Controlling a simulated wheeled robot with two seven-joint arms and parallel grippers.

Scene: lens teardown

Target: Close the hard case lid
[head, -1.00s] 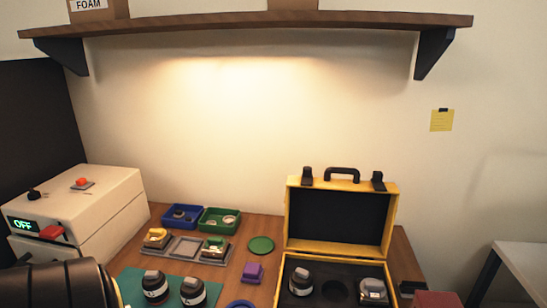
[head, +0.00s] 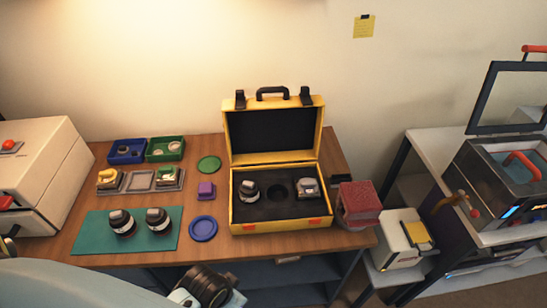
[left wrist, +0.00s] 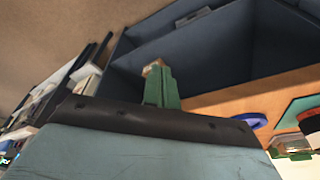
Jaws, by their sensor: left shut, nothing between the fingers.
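The yellow hard case (head: 231,214) stands on the right part of the wooden table in the head view. Its lid (head: 227,140) is up, hinged at the back, with a black handle (head: 272,92) and two black latches on the top edge. The black foam inside holds a dark lens part (head: 249,190) on the left and a grey-topped part (head: 308,188) on the right, with an empty round hollow between them. My left gripper's green fingers (left wrist: 160,84) are together and empty in the left wrist view, apart from the case. My right gripper is not in view.
Two dark lenses stand on the green mat (head: 90,232). A dark blue shelf space (left wrist: 210,45) is under the table.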

